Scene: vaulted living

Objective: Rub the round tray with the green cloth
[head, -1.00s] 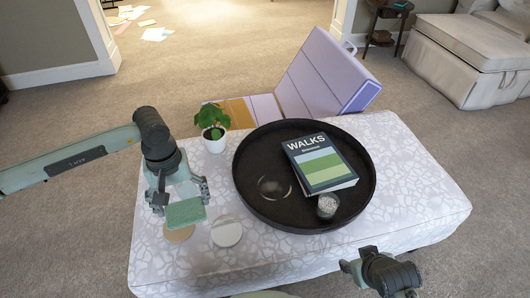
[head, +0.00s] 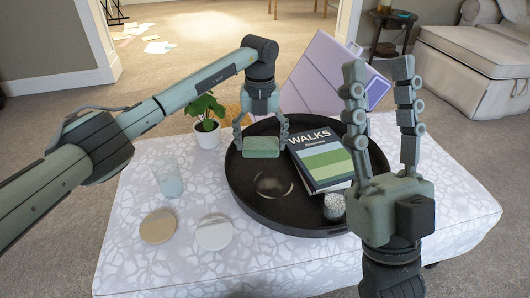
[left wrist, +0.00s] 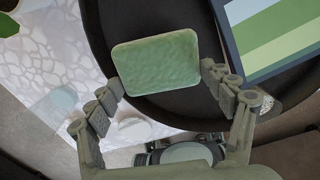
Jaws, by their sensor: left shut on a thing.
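The round tray (head: 262,205) is black with a raised rim and rests on the patterned ottoman. A pale smudge ring (head: 273,185) shows on its floor. My left gripper (head: 261,143) is shut on the green cloth (head: 262,153), a folded pad, over the tray's far left part. The cloth also shows between the fingers in the left wrist view (left wrist: 157,62); I cannot tell whether it touches the tray. My right gripper (head: 381,75) is raised with its fingers pointing up, apart and empty, in front of the tray's right side.
On the tray lie a WALKS book (head: 326,165) and a small speckled jar (head: 334,206). A potted plant (head: 207,132) stands left of the tray. A glass (head: 169,180) and two round coasters (head: 214,232) are on the ottoman's left part.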

